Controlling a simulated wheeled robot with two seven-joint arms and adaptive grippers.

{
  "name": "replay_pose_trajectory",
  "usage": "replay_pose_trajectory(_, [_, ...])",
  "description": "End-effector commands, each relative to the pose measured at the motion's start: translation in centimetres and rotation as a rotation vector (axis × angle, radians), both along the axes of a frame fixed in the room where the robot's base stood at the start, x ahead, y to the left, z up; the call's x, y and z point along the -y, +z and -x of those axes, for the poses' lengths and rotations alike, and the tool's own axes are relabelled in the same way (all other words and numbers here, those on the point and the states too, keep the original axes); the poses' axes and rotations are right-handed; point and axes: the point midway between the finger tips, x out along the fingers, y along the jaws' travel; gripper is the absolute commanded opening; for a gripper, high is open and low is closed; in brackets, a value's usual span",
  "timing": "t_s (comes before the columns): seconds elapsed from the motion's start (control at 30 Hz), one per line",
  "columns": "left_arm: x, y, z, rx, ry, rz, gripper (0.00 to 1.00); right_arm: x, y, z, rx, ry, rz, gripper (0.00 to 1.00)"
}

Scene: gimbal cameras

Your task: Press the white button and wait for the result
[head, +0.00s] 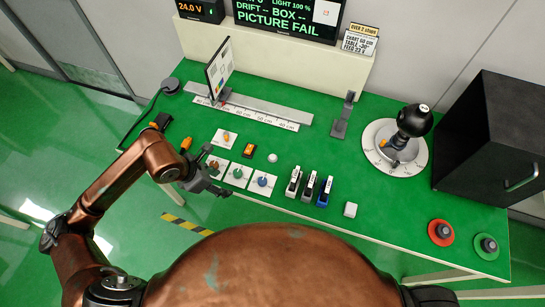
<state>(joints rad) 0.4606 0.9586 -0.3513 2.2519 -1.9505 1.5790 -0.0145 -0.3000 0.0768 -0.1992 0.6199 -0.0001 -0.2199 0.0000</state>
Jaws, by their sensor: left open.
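A small white round piece (272,157), which may be the white button, sits on the green table right of a small black block with an orange top. My left gripper (219,180) is open and empty over the table's front left, beside white tiles with a red knob (214,166), a green knob (238,173) and a blue knob (262,182). It is left of the white round piece and apart from it. The dark screen (285,18) reads "PICTURE FAIL" and "LIGHT 100 %". My right gripper is out of view.
A chart panel (219,68) stands by a ruler rail (262,107). Three clamp-like pieces (309,186) stand at front centre. A round dial (381,158) carries a black ball-shaped device (415,120). A black box (490,135), red disc (441,232) and green disc (486,246) are right.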

Motion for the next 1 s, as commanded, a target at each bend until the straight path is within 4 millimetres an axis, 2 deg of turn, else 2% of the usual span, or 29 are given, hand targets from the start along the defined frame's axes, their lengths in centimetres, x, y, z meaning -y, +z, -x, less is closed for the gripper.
replay_pose_trajectory(0.07, [0.01, -0.01, 0.01, 0.000, 0.000, 0.000, 0.53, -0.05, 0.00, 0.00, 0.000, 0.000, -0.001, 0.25])
replay_pose_trajectory(0.43, [0.01, 0.00, 0.00, 0.000, 0.000, 0.000, 0.53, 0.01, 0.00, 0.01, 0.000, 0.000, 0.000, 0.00])
replay_pose_trajectory(1.0, [0.01, 0.00, 0.01, 0.000, 0.000, 0.000, 0.53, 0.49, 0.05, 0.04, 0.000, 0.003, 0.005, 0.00])
